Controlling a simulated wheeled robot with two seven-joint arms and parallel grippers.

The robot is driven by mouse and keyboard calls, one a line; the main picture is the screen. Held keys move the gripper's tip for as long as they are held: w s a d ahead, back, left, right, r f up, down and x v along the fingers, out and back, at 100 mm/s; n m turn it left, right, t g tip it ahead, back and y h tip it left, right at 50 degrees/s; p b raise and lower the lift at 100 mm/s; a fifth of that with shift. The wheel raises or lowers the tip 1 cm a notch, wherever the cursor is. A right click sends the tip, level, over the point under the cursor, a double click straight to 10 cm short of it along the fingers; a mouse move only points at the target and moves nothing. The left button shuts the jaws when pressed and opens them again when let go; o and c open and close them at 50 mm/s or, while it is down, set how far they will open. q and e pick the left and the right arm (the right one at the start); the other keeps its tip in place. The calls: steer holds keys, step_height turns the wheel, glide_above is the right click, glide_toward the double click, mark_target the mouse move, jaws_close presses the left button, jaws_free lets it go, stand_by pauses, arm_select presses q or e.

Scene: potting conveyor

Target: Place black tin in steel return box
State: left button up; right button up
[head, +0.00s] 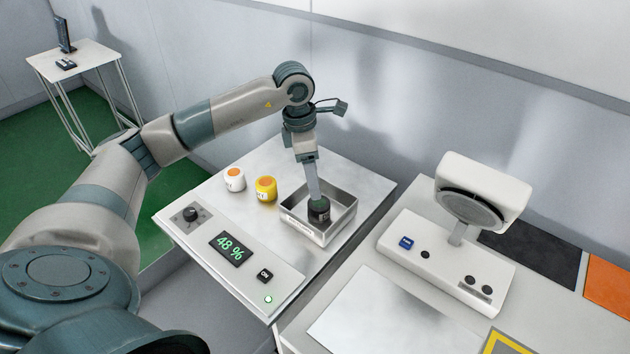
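The black tin (319,214) is upright within the walls of the steel return box (331,236), an open metal tray on the panel's right part. Whether the tin rests on the box floor or hangs just above it cannot be told. My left gripper (317,197) points down into the box, with its fingertips at the top of the tin. The fingers are seen nearly edge-on, so their grip on the tin is unclear. My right gripper is not in view.
A white tin (234,181) and a yellow tin (266,191), both with orange tops, stand left of the box. A control panel (254,260) with a knob and a "48 %" display is in front. A white speaker-like device (471,207) stands to the right.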

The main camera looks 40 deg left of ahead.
arm_select(q)
steer(key=shift+r, duration=0.55)
